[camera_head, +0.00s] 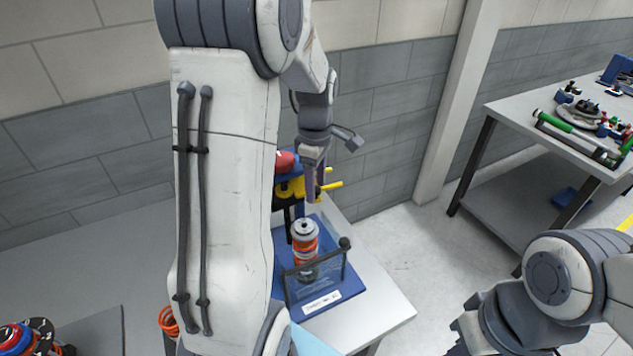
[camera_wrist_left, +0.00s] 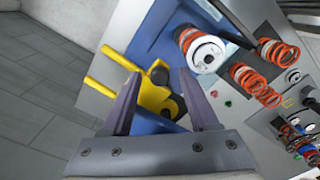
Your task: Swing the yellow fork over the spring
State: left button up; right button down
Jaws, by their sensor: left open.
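The yellow fork (camera_head: 296,187) is mounted on the blue fixture, its prongs pointing right in the head view, away from the spring. In the left wrist view the yellow fork (camera_wrist_left: 150,95) shows between my fingers, prongs toward the upper left. The orange spring (camera_head: 305,244) stands upright on the blue base under a pale round cap, behind a clear guard; it also shows in the left wrist view (camera_wrist_left: 187,38). My left gripper (camera_head: 311,197) is open, pointing down at the fork; it also shows in the left wrist view (camera_wrist_left: 160,74). I cannot tell whether it touches the fork. My right gripper is out of view.
The clear guard (camera_head: 316,282) stands at the front of the fixture. Several loose orange springs (camera_wrist_left: 247,77) lie beside it in the left wrist view. A second table (camera_head: 520,115) with parts stands at the right. My left arm hides the fixture's left side.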

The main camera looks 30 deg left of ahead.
pick_arm(q)
grip_shut()
dwell(1.4)
